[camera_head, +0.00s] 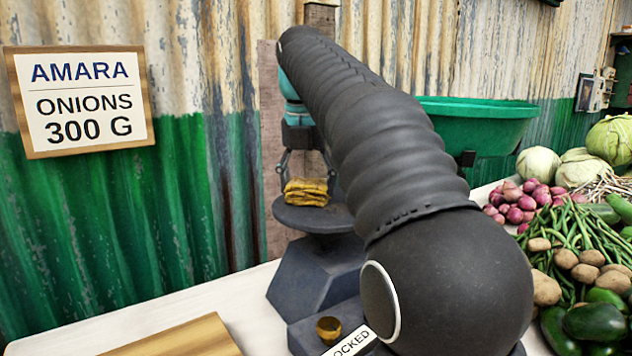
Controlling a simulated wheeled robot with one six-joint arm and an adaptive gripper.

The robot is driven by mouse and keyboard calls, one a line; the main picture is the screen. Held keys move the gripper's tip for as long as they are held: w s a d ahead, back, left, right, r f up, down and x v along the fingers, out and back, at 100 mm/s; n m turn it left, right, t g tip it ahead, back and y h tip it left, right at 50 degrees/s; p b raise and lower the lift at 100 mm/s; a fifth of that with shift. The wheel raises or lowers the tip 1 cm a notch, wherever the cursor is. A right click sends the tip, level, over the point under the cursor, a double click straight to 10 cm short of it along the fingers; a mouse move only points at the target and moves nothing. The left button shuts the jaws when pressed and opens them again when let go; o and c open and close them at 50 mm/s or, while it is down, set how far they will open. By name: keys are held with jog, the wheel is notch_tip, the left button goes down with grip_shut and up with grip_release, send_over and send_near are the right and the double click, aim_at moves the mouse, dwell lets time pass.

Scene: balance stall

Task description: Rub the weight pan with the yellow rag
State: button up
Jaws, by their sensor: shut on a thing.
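The yellow rag (306,192) is a folded, bunched cloth at the weight pan. The weight pan (300,220) is a round dark grey plate on the left side of the balance. My gripper (306,180) points down over the pan and is shut on the rag. The rag's underside appears to touch the pan's top, toward its back left. My dark arm crosses the middle of the view and hides the pan's right edge and much of the balance.
The balance's grey body (312,275) stands below the pan. A small brass weight (328,329) and a label ending "OCKED" (350,343) are in front. A green bowl (480,122) is behind my arm. Vegetables (580,250) fill the right; a wooden board (180,338) lies front left.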

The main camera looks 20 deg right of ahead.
aim_at(289, 202)
jog(key=shift+s+a+f, duration=0.1)
jog(key=shift+s+a, duration=0.1)
jog(key=shift+a, duration=0.45)
jog(key=shift+s+a+f, duration=0.1)
jog(key=shift+s+a, duration=0.05)
jog(key=shift+a, duration=0.5)
jog(key=shift+s+a, duration=0.2)
jog(key=shift+a, duration=0.45)
jog(key=shift+r, duration=3.05)
